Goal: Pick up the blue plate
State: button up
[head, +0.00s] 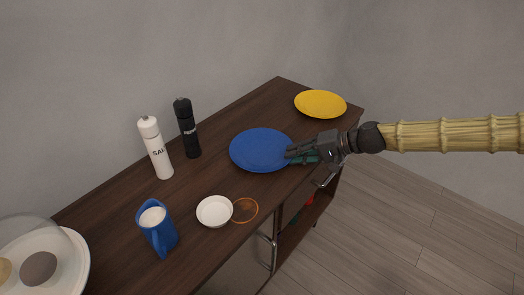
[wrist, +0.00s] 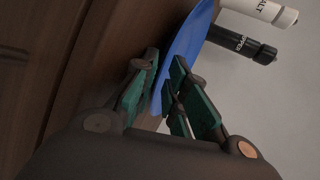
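The blue plate (head: 258,149) lies on the dark wooden table, near its front edge, in the head view. My gripper (head: 290,154) reaches in from the right, its fingertips at the plate's right rim. In the wrist view the blue plate (wrist: 187,45) shows edge-on, and its rim runs between the fingers of my gripper (wrist: 164,68). The fingers are apart, one on the table side and the others over the plate's upper face. A gap shows beside the rim. I cannot tell whether any finger touches the plate.
A yellow plate (head: 320,103) lies behind, at the far end of the dark table (head: 240,112). A white salt mill (head: 156,149) and black pepper mill (head: 187,130) stand left. A white bowl (head: 214,211), orange ring (head: 246,210) and blue mug (head: 158,231) are nearer.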

grip_shut()
jog(key=shift+r, duration=0.2)
jog(key=shift+r, duration=0.6)
jog(key=shift+r+b, duration=0.3)
jog(key=shift+r, duration=0.65)
jog(key=s+d, duration=0.3)
jog(key=s, duration=0.4)
jog(key=s+d+r, duration=0.1)
jog(key=s+d, duration=0.3)
jog(key=s, duration=0.3)
jog(key=shift+r, duration=0.3)
